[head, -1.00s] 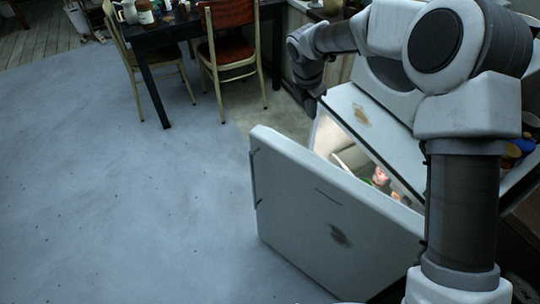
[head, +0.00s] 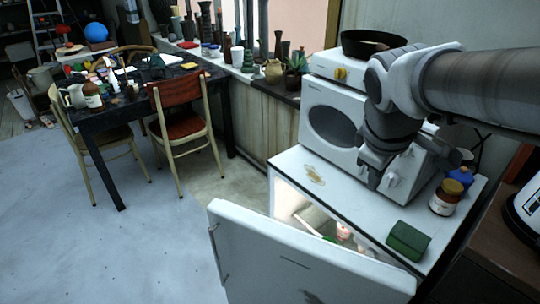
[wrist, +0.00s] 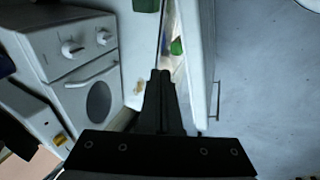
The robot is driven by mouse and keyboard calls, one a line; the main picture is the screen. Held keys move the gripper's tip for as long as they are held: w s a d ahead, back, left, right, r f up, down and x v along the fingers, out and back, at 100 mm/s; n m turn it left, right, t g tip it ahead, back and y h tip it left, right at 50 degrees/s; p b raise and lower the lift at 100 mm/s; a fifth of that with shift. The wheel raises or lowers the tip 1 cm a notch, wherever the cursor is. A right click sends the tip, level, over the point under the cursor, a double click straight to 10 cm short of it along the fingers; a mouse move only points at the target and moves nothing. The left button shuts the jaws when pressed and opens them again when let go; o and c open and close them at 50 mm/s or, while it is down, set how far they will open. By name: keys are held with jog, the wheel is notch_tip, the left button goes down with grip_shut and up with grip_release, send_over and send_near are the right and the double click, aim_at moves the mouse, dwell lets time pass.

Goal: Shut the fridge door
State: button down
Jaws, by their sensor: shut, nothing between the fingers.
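The white fridge door (head: 300,262) stands open in the lower middle of the head view. It also shows in the wrist view (wrist: 194,50), with its handle (wrist: 217,100) on the outer side. The low white fridge (head: 345,195) stands behind the door, its lit inside (head: 290,203) showing through the gap. My gripper (head: 374,186) is shut and empty, pointing down above the fridge top in the head view. In the wrist view its closed fingertips (wrist: 161,74) appear near the gap between fridge and door. I cannot tell whether it touches anything.
A white oven (head: 330,120) stands on the fridge top, with a green cloth-like item (head: 408,240) and jars (head: 446,197) to the right. A dark table (head: 130,95) and a red chair (head: 178,95) stand at left. The floor (head: 110,245) left of the door is clear.

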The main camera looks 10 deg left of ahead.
jog(key=s+d+f+m+b, duration=0.1)
jog(key=s+d+m, duration=0.2)
jog(key=s+m, duration=0.3)
jog(key=w+a+f+n+b, duration=0.4)
jog(key=a+f+n, duration=0.35)
jog(key=a, duration=0.35)
jog(key=w+a+f+n+b, duration=0.35)
jog(key=a+f+n, duration=0.25)
jog(key=a+n, duration=0.35)
jog(key=s+a+f+n+b, duration=0.2)
jog(key=a+f+n, duration=0.4)
jog(key=a, duration=0.4)
jog(key=s+a+f+n+b, duration=0.1)
jog(key=s+a+f+n, duration=0.1)
jog(key=a+f+n, duration=0.5)
jog(key=m+b, duration=0.2)
jog(key=b, duration=0.2)
send_near(223, 244)
jog(key=s+f, duration=0.1)
jog(key=s+d+f, duration=0.1)
jog(key=f, duration=0.1)
jog(key=s+f, duration=0.1)
jog(key=f, duration=0.1)
jog(key=shift+d, duration=0.4)
jog(key=w, duration=0.2)
jog(key=w+d+b, duration=0.1)
jog(key=w, duration=0.1)
jog(key=shift+r, duration=0.25)
